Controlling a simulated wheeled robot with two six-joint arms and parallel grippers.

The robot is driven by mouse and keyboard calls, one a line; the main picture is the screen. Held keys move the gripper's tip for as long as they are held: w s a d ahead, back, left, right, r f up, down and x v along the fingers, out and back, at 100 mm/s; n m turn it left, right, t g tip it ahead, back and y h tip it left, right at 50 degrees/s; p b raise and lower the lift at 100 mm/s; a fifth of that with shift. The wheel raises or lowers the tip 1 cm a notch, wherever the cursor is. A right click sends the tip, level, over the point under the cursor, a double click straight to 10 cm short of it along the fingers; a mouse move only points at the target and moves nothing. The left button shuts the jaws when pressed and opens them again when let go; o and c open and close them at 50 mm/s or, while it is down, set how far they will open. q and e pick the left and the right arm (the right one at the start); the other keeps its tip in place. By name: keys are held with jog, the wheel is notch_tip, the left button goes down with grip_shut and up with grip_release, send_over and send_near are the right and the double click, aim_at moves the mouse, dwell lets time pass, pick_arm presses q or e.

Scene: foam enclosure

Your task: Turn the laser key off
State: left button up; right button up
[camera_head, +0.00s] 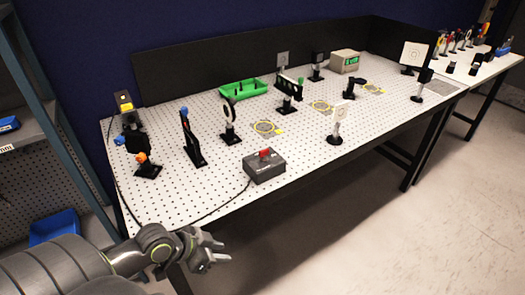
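A dark grey box with a red key (265,153) on its top stands near the front edge of the optical table; I take it to be the laser key box (264,169). A black cable runs from it to the left. My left gripper (222,250) is in front of the table's front edge, to the lower left of the box and apart from it. Its fingers are spread and nothing is between them. The key's exact turn is too small to tell. My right gripper is not in view.
The perforated table (225,185) bears several optics on posts, a green tray (243,92) and a box with a green display (345,61). An orange-knobbed mount (148,165) stands front left. Shelves (40,130) stand at the left. The floor at the right is clear.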

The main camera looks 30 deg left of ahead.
pick_arm(q)
jog(key=w+a+r+t+h, duration=0.1)
jog(key=w+a+r+t, duration=0.1)
jog(key=w+a+r, duration=0.3)
jog(key=w+a+r+t, duration=0.15)
jog(key=w+r, duration=0.25)
jog(key=r, duration=0.4)
jog(key=w+a+r+t+h, duration=0.1)
jog(key=w+a+r+t, duration=0.1)
jog(key=w+a+r, duration=0.3)
jog(key=b, duration=0.3)
send_near(264, 150)
jog(key=shift+g, duration=0.25)
jog(key=p+x, duration=0.1)
jog(key=x, duration=0.9)
jog(key=shift+w, duration=0.15)
grip_shut()
